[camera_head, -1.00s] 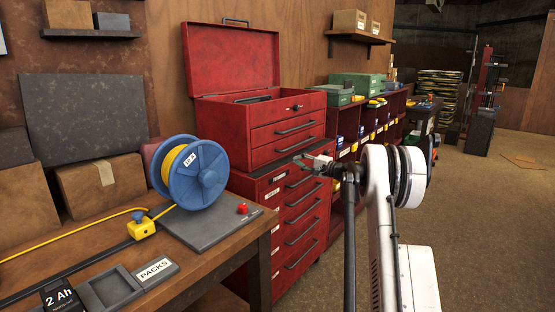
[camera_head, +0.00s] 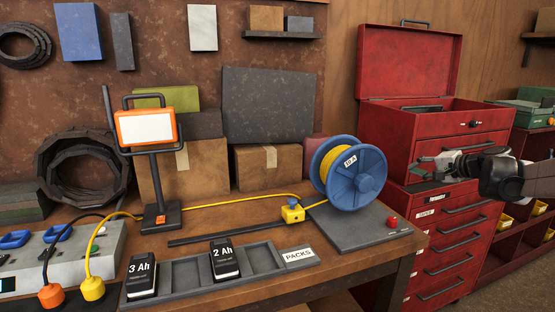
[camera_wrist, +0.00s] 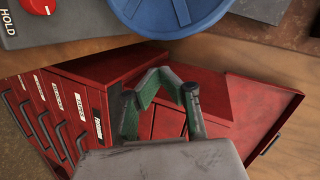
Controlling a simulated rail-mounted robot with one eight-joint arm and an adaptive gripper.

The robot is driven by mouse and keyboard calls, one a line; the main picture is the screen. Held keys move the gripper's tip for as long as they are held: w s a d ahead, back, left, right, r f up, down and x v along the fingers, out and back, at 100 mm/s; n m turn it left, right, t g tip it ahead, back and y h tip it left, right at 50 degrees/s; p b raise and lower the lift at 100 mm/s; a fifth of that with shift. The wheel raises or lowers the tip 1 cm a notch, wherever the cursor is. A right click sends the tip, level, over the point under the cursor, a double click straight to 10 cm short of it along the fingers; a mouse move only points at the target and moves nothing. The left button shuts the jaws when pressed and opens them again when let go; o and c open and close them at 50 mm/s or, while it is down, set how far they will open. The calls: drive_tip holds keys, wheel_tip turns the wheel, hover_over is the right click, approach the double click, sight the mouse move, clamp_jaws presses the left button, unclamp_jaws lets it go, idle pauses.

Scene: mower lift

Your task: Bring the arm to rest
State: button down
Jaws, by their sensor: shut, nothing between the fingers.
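My gripper (camera_head: 424,168) is at the right of the head view, in front of the red tool chest (camera_head: 437,148). It is shut and empty, pointing left, with my dark wrist behind it. In the wrist view, the green-padded fingers of my gripper (camera_wrist: 170,78) stand in front of the red chest (camera_wrist: 258,112), which shows tilted. I cannot tell how far the fingers are from the chest. The rest of my arm runs off the right edge of the head view.
A workbench (camera_head: 408,245) carries a blue cable reel (camera_head: 357,186) with yellow cable, a work lamp (camera_head: 147,128), and a PACKS tray (camera_head: 185,272) with two battery packs. The chest's lid (camera_head: 408,65) stands open. A shelf unit (camera_head: 520,235) is at right.

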drive_tip(key=s+a+r+n+g+h+p, duration=0.1)
drive_tip(key=s+a+n+g+h, duration=0.3)
drive_tip(key=s+a, duration=1.7)
drive_tip(key=s+a+f+n+h, duration=0.1)
drive_tip(key=s+f+n, duration=0.2)
drive_tip(key=s, duration=0.8)
drive_tip(key=s+a+f+n+g+h+p, duration=0.1)
drive_tip(key=s+f, duration=0.4)
drive_tip(key=s, duration=0.7)
drive_tip(key=shift+s+a+f+n, duration=0.3)
drive_tip(key=shift+a+n, duration=0.1)
drive_tip(key=shift+n, duration=0.5)
drive_tip(key=c, duration=2.4)
unclamp_jaws()
